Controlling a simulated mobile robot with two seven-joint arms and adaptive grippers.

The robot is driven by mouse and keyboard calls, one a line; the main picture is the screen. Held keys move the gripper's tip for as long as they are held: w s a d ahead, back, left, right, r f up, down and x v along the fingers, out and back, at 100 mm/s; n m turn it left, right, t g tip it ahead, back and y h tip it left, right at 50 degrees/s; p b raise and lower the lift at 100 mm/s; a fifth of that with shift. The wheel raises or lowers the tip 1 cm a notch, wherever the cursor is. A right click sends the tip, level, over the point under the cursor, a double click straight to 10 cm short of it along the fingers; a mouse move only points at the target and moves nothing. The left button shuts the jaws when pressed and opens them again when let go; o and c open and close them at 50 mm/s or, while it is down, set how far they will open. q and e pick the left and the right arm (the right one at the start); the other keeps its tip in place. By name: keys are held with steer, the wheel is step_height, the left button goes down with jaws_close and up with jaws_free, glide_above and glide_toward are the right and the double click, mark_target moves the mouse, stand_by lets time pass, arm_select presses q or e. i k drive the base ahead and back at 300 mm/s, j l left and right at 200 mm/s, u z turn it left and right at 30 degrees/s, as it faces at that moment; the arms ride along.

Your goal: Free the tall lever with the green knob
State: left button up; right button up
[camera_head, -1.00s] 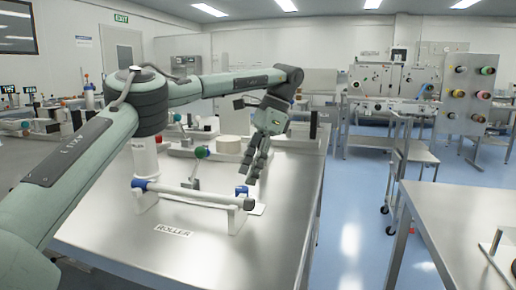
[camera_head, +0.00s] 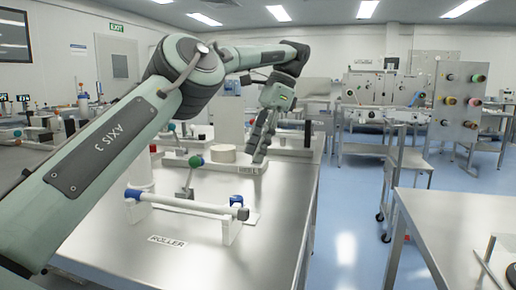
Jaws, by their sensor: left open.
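The lever with the green knob (camera_head: 196,161) stands tilted on the steel table, just behind the white roller (camera_head: 185,203). My right gripper is not in view.
A label reading ROLLER (camera_head: 167,242) lies on the bare front of the table (camera_head: 240,265). Another steel table (camera_head: 440,225) stands at right across a blue floor aisle.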

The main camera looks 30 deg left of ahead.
mark_target(195, 162)
steer(key=k+l, duration=0.15)
steer(key=l, duration=0.15)
steer(key=k+l, duration=0.1)
steer(key=l, duration=0.25)
steer(key=k+l, duration=0.15)
steer(key=l, duration=0.15)
steer(key=k+l, duration=0.1)
steer(key=l, duration=0.25)
